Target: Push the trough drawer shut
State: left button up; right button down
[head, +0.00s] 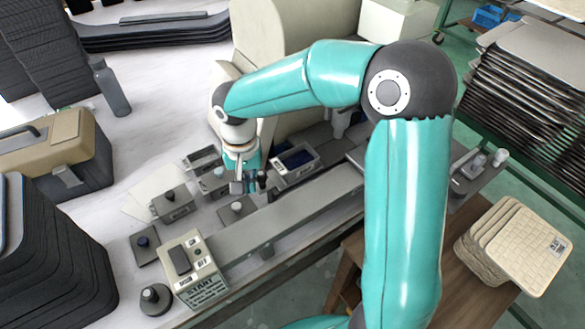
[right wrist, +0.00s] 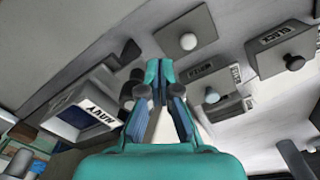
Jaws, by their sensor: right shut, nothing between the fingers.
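An open-topped grey trough (head: 294,164) with a dark blue inside sits near the middle of the bench in the head view. It also shows at the left of the right wrist view (right wrist: 80,118), with a label that seems to read NAVY. My right gripper (head: 245,184) points down just left of this trough, close to a dark knob (head: 262,178). I cannot tell whether they touch. In the right wrist view the gripper's fingertips (right wrist: 159,75) are together and hold nothing. My left gripper is not in view.
Small grey boxes with knobs (head: 173,204) stand left of my gripper. A flat plate with a light knob (head: 237,210) lies in front. A long grey rail (head: 290,213) and a START box (head: 192,265) stand nearer. A tan toolbox (head: 55,150) is at left.

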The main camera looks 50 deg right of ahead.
aim_at(276, 167)
jog(key=shift+d, duration=0.1)
jog(key=shift+s+d, duration=0.25)
jog(key=shift+d, duration=0.85)
jog(key=shift+s+d, duration=0.3)
jog(key=shift+d, duration=0.85)
jog(key=shift+s+d, duration=0.25)
jog(key=shift+d, duration=0.95)
jog(key=shift+s+d, duration=0.25)
jog(key=shift+d, duration=0.75)
jog(key=shift+s+d, duration=0.25)
jog(key=shift+d, duration=0.75)
jog(key=shift+a, duration=0.15)
jog(key=shift+w+a, duration=0.15)
jog(key=shift+a, duration=0.35)
notch_tip(276, 167, up, 7)
jog(key=p, duration=0.5)
